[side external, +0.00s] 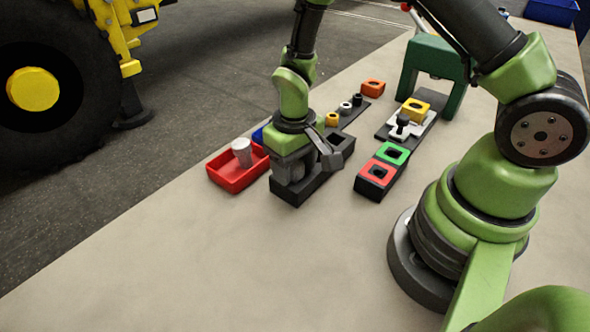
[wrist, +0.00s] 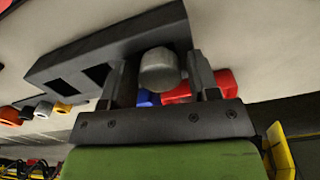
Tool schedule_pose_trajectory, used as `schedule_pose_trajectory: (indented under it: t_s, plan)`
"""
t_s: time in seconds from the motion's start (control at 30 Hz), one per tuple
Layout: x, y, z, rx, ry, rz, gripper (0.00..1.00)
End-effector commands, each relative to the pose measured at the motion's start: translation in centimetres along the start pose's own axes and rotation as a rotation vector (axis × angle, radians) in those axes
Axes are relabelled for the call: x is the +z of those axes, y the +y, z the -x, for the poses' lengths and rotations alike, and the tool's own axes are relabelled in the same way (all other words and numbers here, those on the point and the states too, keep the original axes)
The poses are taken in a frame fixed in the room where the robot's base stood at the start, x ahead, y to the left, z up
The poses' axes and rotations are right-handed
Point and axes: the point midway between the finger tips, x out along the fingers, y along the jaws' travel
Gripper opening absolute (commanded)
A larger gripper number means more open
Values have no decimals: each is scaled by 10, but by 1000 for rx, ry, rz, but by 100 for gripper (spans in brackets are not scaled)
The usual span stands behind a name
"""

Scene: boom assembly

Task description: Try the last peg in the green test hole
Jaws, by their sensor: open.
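The last peg (wrist: 158,70), grey with a round top, stands in the end of the dark rack (wrist: 185,22). My gripper (wrist: 161,76) is open, with one finger on either side of the peg; I cannot tell whether they touch it. In the side external view my gripper (side external: 293,172) is low over the near end of the rack (side external: 293,198) and mostly hides the peg. The rack's other square holes look empty. The green test hole (side external: 392,153) is in a dark block to the right, beside a red-topped hole (side external: 377,172).
A dark strip with rings, an orange block (side external: 373,87) and a green stand (side external: 440,65) lie farther back. The front table is clear.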

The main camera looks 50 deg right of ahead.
Motion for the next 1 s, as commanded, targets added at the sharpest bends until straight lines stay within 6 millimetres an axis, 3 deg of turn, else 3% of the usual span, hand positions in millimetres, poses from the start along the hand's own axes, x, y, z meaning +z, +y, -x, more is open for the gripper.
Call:
schedule_pose_trajectory:
  t_s: [0.03, 0.2, 0.43, 1.0]
  plan:
    - [0, 0, 0, 0, 0, 0, 55]
    - [0, 0, 0, 0, 0, 0, 17]
    - [-1, 0, 7, -1, 3, 0, 17]
    - [-1, 0, 55, 0, 3, 1, 17]
